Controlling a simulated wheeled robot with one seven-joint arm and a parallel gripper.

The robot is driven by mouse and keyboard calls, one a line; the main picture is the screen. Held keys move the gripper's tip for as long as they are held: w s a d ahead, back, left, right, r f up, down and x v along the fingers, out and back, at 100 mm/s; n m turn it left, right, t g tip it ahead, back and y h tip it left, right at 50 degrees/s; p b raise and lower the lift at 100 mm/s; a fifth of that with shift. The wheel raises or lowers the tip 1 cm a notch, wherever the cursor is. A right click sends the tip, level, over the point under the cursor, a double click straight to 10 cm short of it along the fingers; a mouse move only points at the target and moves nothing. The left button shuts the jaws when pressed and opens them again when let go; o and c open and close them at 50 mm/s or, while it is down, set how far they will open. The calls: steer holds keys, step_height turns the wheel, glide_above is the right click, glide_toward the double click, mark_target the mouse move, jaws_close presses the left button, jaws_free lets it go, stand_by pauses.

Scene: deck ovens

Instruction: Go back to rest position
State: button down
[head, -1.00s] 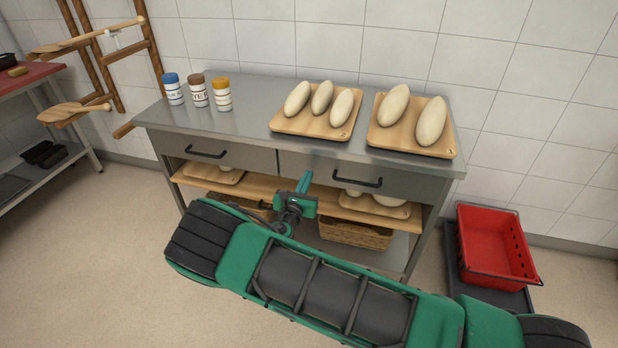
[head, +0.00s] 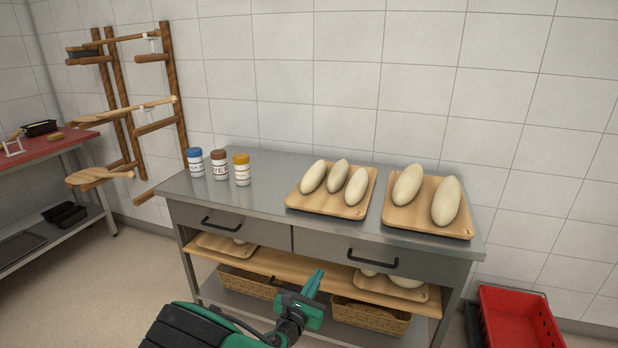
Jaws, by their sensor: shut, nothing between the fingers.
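My gripper (head: 314,284) is green and black and shows at the bottom middle of the head view. Its fingers are together and hold nothing. It is in front of the metal table's (head: 262,168) lower shelf (head: 290,270), below the drawers, and seems apart from them. My arm runs down and left from it, and most of the arm is out of the picture.
Two wooden boards with dough loaves (head: 409,184) and three jars (head: 219,166) stand on the table. Baskets (head: 368,316) sit below. A red crate (head: 517,318) is at right, a peel rack (head: 176,85) at left. Floor (head: 100,300) is clear at left.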

mark_target(383, 263)
steer(key=d+r+m+g+h, duration=0.2)
steer(key=d+r+m+g, duration=0.15)
steer(key=d+m, duration=0.4)
steer(key=d+r+m+g+h, duration=0.2)
steer(key=d+m+g, duration=0.2)
steer(key=d, duration=0.7)
steer(key=s+d+r+m+g+y, duration=0.1)
steer(key=s+d+r+m+g, duration=0.2)
steer(key=d, duration=0.4)
steer(key=s+d+r+m+g, duration=0.1)
steer(key=s+d+m+g, duration=0.25)
steer(key=d+m, duration=0.3)
steer(key=s+d+r+m+g+y, duration=0.2)
steer(key=s+d+r+m+y, duration=0.15)
steer(key=s, duration=0.45)
steer(key=s+d+r+m+g+y, duration=0.1)
steer(key=s+d+r+m+y, duration=0.15)
steer(key=s+d+m, duration=0.4)
steer(key=s+a+r+m+y, duration=0.1)
steer(key=s+r+m+y, duration=0.1)
steer(key=s, duration=0.6)
steer(key=s+a+r+m+y, duration=0.2)
steer(key=s+r+m, duration=0.2)
steer(key=s, duration=0.5)
steer(key=shift+s+a+r+t, duration=0.2)
steer(key=shift+s+t, duration=0.1)
steer(key=shift+t, duration=0.1)
